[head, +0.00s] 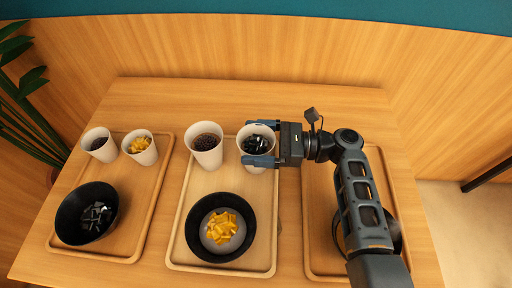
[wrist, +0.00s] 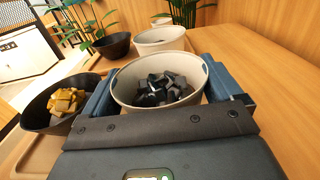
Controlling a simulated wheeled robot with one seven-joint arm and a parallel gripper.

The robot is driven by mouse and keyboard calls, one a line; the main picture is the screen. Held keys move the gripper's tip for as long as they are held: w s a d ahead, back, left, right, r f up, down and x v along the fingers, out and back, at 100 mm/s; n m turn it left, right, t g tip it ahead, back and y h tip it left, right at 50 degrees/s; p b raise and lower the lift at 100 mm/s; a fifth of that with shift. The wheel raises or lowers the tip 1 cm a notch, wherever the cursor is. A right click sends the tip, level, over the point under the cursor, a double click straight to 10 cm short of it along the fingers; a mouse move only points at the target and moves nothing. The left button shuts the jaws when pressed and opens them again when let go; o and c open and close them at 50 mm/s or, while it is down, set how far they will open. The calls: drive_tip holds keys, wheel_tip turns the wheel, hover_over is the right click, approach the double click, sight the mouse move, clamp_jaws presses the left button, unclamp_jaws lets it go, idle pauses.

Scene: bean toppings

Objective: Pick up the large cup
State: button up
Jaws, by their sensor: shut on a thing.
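A large white cup (head: 258,167) with dark chunks in it stands at the back right of the middle tray. My gripper (head: 262,144) reaches it from the right, with blue-grey fingers on either side. In the wrist view the gripper (wrist: 155,97) is shut on the cup (wrist: 128,105), which is upright between the fingers. A second large white cup (head: 207,157) with dark brown contents stands to its left. Whether the held cup touches the tray is hard to tell.
The middle tray (head: 187,222) also bears a black bowl (head: 192,238) with yellow pieces. The left tray (head: 160,190) holds two smaller white cups (head: 144,156) and a black bowl (head: 70,222). A right tray (head: 322,235) lies under my arm. A plant (head: 30,120) stands at the left.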

drive_tip(key=shift+r, duration=0.1)
drive_tip(key=s+d+r, duration=0.1)
drive_tip(key=d+r, duration=0.2)
drive_tip(key=s+d+r, duration=0.1)
drive_tip(key=d+r, duration=0.3)
drive_tip(key=s+d+r+p, duration=0.1)
drive_tip(key=s+d+r, duration=0.1)
drive_tip(key=d+r, duration=0.2)
idle(0.3)
